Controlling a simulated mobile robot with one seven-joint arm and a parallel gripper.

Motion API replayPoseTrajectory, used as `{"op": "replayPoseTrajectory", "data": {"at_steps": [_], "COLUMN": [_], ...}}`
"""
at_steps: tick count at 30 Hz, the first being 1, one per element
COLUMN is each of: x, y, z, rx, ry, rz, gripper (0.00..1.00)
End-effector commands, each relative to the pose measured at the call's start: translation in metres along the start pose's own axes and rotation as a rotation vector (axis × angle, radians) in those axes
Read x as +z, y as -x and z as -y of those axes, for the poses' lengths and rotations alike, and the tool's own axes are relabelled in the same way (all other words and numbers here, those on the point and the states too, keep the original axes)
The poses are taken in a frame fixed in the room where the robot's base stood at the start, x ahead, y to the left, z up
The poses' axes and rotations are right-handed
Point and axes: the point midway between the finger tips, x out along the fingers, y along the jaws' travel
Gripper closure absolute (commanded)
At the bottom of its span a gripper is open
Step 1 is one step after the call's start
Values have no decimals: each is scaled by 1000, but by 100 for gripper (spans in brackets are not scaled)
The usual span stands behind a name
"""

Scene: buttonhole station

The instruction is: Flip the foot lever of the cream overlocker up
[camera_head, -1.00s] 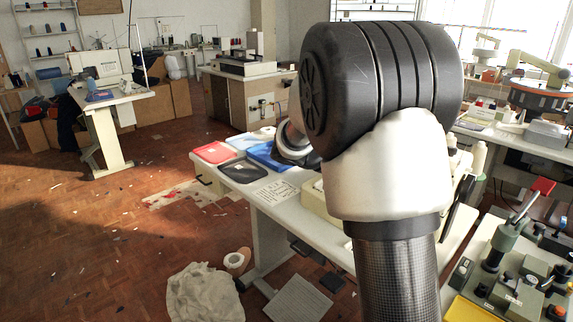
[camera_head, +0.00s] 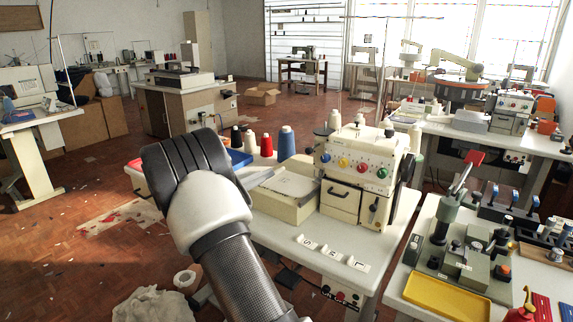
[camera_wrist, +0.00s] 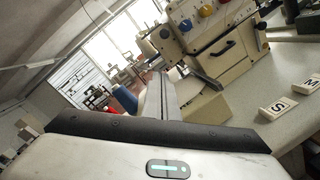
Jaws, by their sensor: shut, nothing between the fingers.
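The cream overlocker (camera_head: 368,152) stands on the white table in the middle of the head view, with coloured dials across its front. A small dark lever (camera_head: 374,207) shows at the lower right of its front; I cannot tell for sure that it is the foot lever. In the head view my arm hides the gripper.
A cream box (camera_head: 287,194) sits left of the overlocker. Thread cones, including a blue one (camera_head: 286,142), stand behind. Small lettered blocks (camera_head: 331,252) lie along the table's front edge. A second bench with a yellow tray (camera_head: 446,297) and a red-handled press (camera_head: 450,205) stands at right.

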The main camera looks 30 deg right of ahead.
Motion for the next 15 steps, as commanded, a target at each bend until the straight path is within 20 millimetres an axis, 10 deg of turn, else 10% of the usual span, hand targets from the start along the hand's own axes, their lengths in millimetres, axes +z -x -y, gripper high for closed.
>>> {"op": "replayPoseTrajectory", "data": {"at_steps": [15], "x": [0], "y": [-97], "z": [3], "rx": [-4], "ry": [-2], "rz": [4], "gripper": [100]}}
